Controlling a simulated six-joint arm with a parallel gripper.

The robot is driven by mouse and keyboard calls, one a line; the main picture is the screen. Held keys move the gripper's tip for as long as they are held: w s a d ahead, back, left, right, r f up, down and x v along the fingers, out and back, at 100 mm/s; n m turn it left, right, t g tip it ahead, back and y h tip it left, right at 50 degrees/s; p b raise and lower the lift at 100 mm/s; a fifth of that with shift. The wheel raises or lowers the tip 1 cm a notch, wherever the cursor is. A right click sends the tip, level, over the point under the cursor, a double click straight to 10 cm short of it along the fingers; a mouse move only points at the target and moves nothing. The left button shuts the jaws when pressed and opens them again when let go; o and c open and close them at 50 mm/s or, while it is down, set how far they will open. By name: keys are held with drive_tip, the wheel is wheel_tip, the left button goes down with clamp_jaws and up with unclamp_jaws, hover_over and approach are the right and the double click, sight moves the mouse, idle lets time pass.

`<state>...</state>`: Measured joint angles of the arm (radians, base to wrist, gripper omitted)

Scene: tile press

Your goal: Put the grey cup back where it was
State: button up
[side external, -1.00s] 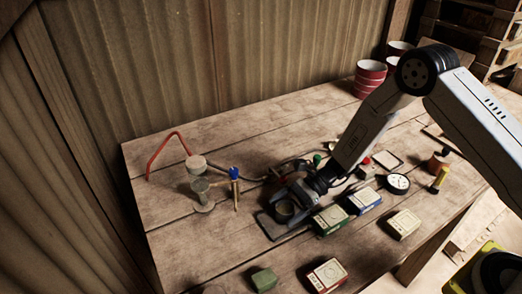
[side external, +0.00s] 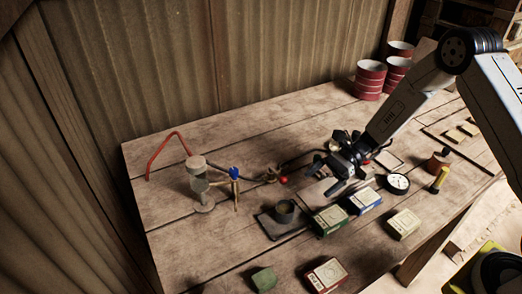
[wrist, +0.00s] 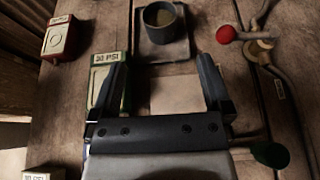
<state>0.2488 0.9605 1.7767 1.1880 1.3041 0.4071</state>
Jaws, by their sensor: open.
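The grey cup (side external: 285,211) stands upright on a dark square pad (side external: 268,229) near the middle of the table. In the wrist view the cup (wrist: 159,22) is at the top, beyond my fingertips, with dark contents inside, and the pad (wrist: 178,51) shows around its base. My gripper (side external: 322,181) is open and empty, above the table, behind and to the right of the cup and apart from it. In the wrist view the gripper's (wrist: 162,72) two fingers are spread wide, with a pale square (wrist: 176,97) on the table visible between them.
A green box (side external: 330,220) and a blue box (side external: 365,201) stand right of the pad. A glass and metal apparatus (side external: 198,185) is to its left. A red-knobbed valve (wrist: 227,34) lies behind it. A gauge (side external: 398,183) and red tins (side external: 370,80) are farther right.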

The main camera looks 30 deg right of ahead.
idle(0.6)
drive_tip(key=shift+s+r+n+h, duration=0.2)
drive_tip(key=shift+s+n+h, duration=0.1)
drive_tip(key=shift+s+n, duration=0.15)
drive_tip(key=s+r+n+h, duration=0.1)
drive_tip(key=s+n+h, duration=0.1)
drive_tip(key=s+d+r+n+g+h, duration=0.1)
drive_tip(key=s+n+h, duration=0.1)
drive_tip(key=s, duration=0.1)
drive_tip(key=s+r+n+g+h, duration=0.1)
drive_tip(key=s+n+h, duration=0.1)
drive_tip(key=shift+s+d+n+h, duration=0.3)
drive_tip(key=shift+s+n, duration=0.05)
drive_tip(key=s+d+r+n+t+h, duration=0.4)
drive_tip(key=s+r+n+h, duration=0.1)
drive_tip(key=n, duration=0.5)
drive_tip(key=shift+s+r+t+h, duration=0.2)
drive_tip(key=shift+s+t+h, duration=0.15)
drive_tip(key=shift+h, duration=0.25)
